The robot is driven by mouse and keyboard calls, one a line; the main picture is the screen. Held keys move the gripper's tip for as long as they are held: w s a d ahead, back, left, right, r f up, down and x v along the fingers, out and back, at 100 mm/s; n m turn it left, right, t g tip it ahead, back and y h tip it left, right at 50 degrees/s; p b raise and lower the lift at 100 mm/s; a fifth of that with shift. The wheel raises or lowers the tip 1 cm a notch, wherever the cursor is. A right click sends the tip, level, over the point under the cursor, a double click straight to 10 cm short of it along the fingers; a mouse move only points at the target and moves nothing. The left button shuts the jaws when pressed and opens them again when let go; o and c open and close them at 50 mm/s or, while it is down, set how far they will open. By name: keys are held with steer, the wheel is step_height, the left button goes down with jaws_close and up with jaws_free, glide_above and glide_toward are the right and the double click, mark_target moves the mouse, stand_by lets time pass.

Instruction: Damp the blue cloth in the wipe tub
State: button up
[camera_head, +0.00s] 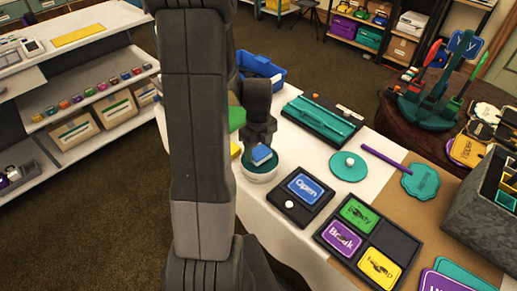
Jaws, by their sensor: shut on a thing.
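My gripper (261,143) points down over the wipe tub (261,178), a round white tub with a teal top or inside. The gripper is shut on the blue cloth (262,154), a small bright blue piece below its fingers. The cloth overlaps the teal round of the tub in the picture. I cannot tell whether it touches the inside or hangs just above. My arm hides what lies to the left of the tub.
A black stand with a blue "Open" card (306,187) sits close right of the tub. A blue bin (270,70) stands behind the gripper.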

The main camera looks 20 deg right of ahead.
mark_target(259, 150)
steer(key=shift+r+p, duration=1.75)
steer(key=shift+r, duration=1)
steer(key=shift+f, duration=0.1)
